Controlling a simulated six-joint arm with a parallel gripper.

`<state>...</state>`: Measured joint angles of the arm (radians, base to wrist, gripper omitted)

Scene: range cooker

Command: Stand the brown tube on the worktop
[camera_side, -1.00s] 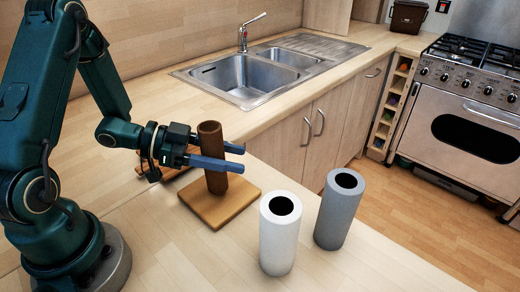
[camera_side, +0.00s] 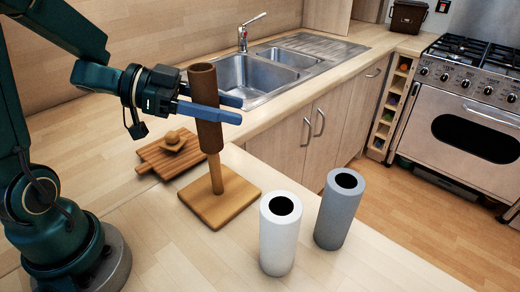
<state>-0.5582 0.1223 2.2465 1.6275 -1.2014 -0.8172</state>
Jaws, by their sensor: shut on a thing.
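The brown tube (camera_side: 207,135) is held upright, with a slight tilt, between the blue fingers of my gripper (camera_side: 212,110). My gripper is shut on its middle. The tube's lower end is around the top of a wooden peg (camera_side: 215,172), whose lower part shows bare below it. The peg rises from a square wooden base (camera_side: 238,200) on the worktop (camera_side: 150,225). Whether the tube's lower end has cleared the peg top cannot be seen.
A white tube (camera_side: 279,240) and a grey tube (camera_side: 338,215) stand right of the base. A slatted wooden board (camera_side: 150,160) with a small wooden piece (camera_side: 174,141) lies behind. The sink (camera_side: 262,80) is further back. Worktop at front left is clear.

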